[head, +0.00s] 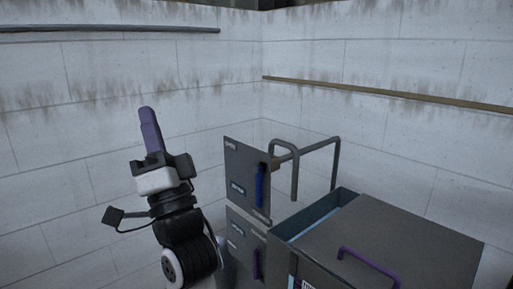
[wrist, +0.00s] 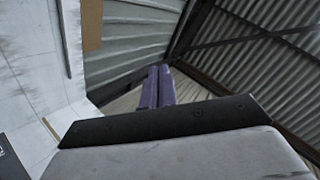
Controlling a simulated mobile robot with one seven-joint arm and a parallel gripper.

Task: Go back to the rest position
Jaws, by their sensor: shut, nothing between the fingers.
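My gripper (head: 147,112) is raised at the left of the head view, its purple fingers pointing up. The fingers are closed together with nothing between them. In the wrist view my gripper (wrist: 157,70) also shows shut and empty, with the roof behind it. It stands apart from the grey cabinets and touches nothing that I can see.
A grey panel with a blue handle (head: 260,186) stands right of my arm, above one with a purple handle (head: 256,264). A bent grey pipe (head: 321,150) rises behind. A large grey box (head: 420,235) fills the lower right. Block walls (head: 75,110) surround the corner.

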